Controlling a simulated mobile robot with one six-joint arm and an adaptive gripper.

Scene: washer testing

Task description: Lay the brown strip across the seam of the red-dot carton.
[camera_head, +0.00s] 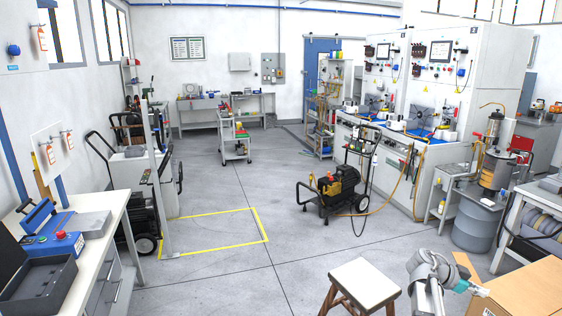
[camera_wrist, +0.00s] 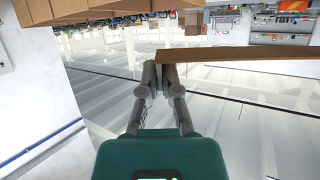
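In the wrist view my gripper (camera_wrist: 160,75) has its two fingers close together at the tips. A long thin brown strip (camera_wrist: 245,54) meets the fingertips at its left end and runs out to the right edge of the picture; it looks pinched there. In the head view my gripper (camera_head: 477,290) is at the lower right, over or beside a brown carton (camera_head: 527,291) that is cut off by the picture's edge. A tan flap or strip (camera_head: 465,268) shows behind my arm; I cannot tell which. No red dot or seam is visible.
A wooden stool (camera_head: 364,283) stands left of my arm. A workbench (camera_head: 528,196) and a grey drum (camera_head: 474,222) are behind the carton. A brown surface (camera_wrist: 90,8) crosses the top left of the wrist view.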

